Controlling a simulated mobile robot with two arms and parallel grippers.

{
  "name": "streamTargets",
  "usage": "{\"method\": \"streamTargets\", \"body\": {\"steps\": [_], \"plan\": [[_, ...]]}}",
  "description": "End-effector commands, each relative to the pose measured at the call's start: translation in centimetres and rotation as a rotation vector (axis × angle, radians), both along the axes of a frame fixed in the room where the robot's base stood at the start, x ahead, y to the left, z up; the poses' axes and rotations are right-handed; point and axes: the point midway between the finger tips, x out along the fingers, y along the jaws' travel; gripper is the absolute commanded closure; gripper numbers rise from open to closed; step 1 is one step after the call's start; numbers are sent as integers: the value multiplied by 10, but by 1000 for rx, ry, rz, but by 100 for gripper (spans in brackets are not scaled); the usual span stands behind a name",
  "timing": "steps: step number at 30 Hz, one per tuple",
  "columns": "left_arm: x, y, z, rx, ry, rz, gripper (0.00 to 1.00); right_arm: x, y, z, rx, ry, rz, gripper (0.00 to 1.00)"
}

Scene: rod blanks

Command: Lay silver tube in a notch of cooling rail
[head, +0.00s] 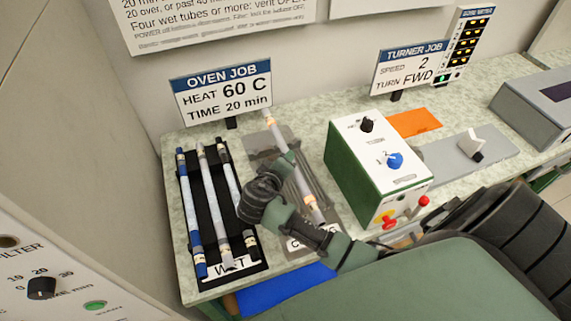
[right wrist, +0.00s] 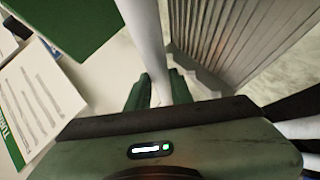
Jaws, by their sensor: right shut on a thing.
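My right gripper (head: 287,167) is shut on a pale grey tube with orange-tan bands near its ends (head: 303,186). In the right wrist view the tube (right wrist: 143,30) runs between the green fingers (right wrist: 155,92). The tube lies over or just above the grey, notched cooling rail (head: 318,180); I cannot tell whether it touches. The rail's ridges also show in the right wrist view (right wrist: 235,40), right of the tube. A silver-grey tube (head: 213,200) lies in the middle of the black WET rack (head: 262,262). My left gripper is out of view.
A blue-ended tube (head: 190,215) and a black-ended tube (head: 229,178) flank the silver-grey one. The green-and-white turner box (head: 375,165) stands right of the rail. An oven sign (head: 222,93) stands behind. An orange sheet (head: 414,123) lies behind the box.

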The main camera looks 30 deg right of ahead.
Motion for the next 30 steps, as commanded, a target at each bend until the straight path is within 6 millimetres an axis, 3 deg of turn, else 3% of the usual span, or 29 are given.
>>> {"method": "streamTargets", "body": {"steps": [5,15,23,24,25,26,30], "plan": [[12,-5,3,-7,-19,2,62,0,0,-27,-1,0,1,100],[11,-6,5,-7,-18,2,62,0,0,-65,-1,1,2,100],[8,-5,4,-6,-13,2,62,0,0,-70,1,-2,2,100],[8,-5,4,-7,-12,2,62,0,0,-70,1,-1,1,70],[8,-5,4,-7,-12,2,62,0,0,-70,1,-1,1,62],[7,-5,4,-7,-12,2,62,0,0,-70,1,-1,1,57],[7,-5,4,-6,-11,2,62,0,0,-70,1,-1,1,57]]}}
